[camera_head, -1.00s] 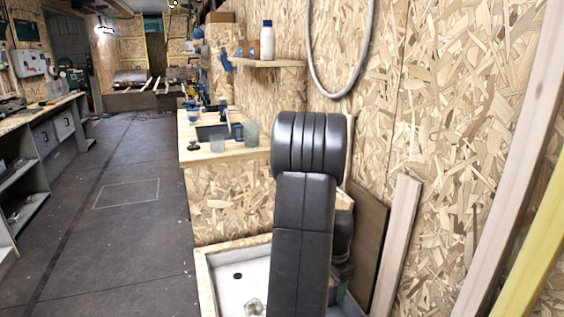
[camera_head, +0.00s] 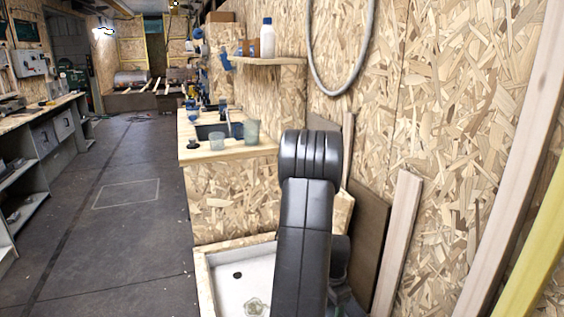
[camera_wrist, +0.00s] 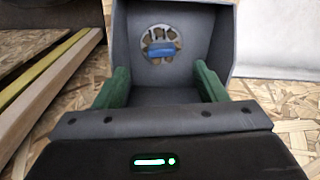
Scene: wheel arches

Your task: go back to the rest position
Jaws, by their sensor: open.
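My arm stands in front of the workbench in the head view, its dark links folded over the white tray; the gripper end is hidden there. In the wrist view my gripper (camera_wrist: 158,88) shows two green fingers spread apart, with nothing between them. Beyond the fingers is a grey box-like shape (camera_wrist: 190,30) with a round opening and a small blue piece (camera_wrist: 161,49) in it.
The wooden workbench (camera_head: 230,155) holds cups and blue items. A shelf (camera_head: 265,61) with a white bottle (camera_head: 267,38) is above it. A white tray (camera_head: 230,300) with a wooden rim is below. Planks (camera_head: 398,240) lean on the right wall. The floor (camera_head: 120,230) at left is clear.

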